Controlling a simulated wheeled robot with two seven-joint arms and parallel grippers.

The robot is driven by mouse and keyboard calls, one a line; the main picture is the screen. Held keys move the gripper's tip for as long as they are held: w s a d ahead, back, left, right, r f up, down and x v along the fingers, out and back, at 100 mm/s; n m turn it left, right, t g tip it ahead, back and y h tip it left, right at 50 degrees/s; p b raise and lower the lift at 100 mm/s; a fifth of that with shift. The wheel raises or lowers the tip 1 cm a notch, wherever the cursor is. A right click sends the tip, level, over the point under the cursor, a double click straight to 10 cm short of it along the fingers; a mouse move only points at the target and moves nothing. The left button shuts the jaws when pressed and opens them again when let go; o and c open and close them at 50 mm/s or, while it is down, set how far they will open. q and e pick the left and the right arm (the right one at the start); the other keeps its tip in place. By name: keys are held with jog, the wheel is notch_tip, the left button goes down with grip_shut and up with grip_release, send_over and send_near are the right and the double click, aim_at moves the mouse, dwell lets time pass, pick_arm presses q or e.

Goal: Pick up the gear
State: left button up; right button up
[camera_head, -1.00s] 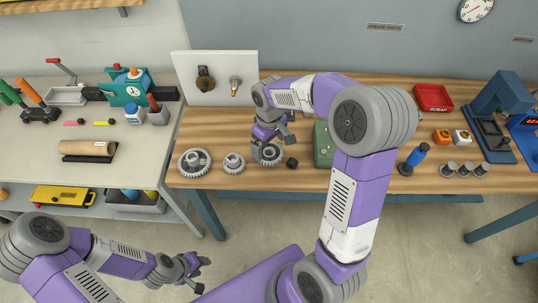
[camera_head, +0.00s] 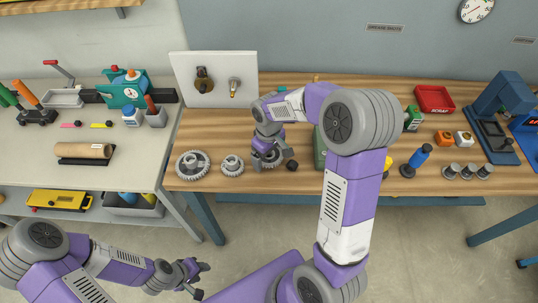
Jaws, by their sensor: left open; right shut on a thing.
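Three grey gears are along the front of the wooden bench: a large gear (camera_head: 192,166), a smaller gear (camera_head: 232,166), and a third gear (camera_head: 276,160) partly hidden by my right gripper. My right gripper (camera_head: 268,160) points down and is shut on the third gear, which is at bench level; whether it is clear of the surface I cannot tell. My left gripper (camera_head: 196,280) is open and empty, low in front of the benches and far from the gears.
A small black piece (camera_head: 292,165) lies just right of the gripped gear. A green box (camera_head: 319,148) stands behind my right arm. A white panel (camera_head: 213,80) stands at the back. A red scrap tray (camera_head: 434,98) and a blue-handled tool (camera_head: 417,158) are further right.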

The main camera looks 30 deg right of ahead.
notch_tip(320, 180, up, 10)
jog(key=p, duration=0.3)
dwell(0.4)
